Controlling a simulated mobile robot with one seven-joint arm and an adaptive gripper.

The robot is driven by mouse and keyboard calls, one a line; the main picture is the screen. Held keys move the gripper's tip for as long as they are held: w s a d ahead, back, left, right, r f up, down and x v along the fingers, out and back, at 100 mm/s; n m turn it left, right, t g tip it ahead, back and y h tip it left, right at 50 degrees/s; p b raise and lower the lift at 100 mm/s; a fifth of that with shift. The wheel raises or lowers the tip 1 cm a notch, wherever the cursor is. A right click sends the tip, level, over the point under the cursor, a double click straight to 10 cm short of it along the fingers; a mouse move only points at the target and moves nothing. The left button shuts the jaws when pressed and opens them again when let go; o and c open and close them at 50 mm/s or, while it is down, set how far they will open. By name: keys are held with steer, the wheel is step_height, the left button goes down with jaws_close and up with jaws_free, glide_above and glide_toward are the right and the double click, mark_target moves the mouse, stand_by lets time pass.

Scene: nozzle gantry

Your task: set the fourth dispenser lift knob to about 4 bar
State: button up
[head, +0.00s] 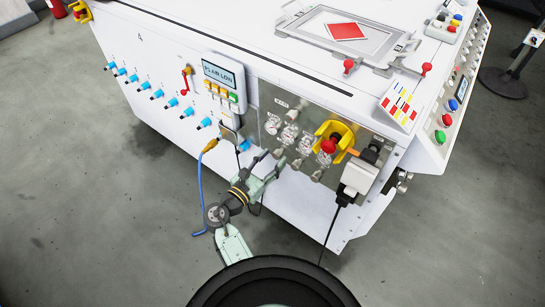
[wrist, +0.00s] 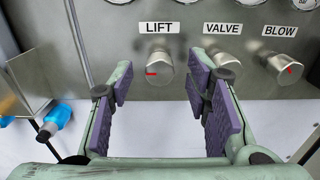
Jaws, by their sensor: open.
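The lift knob (wrist: 158,70), a silver cylinder with a red mark pointing left, sits under the label LIFT on the grey panel (wrist: 40,25) in the wrist view. My gripper (wrist: 160,82) is open, with its purple-padded fingers to the left and right of this knob in the picture. The knob appears ahead of the fingers, and no contact shows. Only the lower rims of the gauges show at the top of the wrist view, so no pressure can be read. In the head view my gripper (head: 268,168) is in front of the panel's left part.
The valve knob (wrist: 222,57) is close behind my right finger, and the blow knob (wrist: 287,67) is further right. A blue fitting (wrist: 58,118) is at the left. In the head view a red knob on a yellow mount (head: 330,146) and a grey-white plug (head: 357,178) stand right.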

steer(key=shift+w+d, duration=0.25)
steer(key=shift+w, duration=0.1)
jaws_close()
stand_by(0.4)
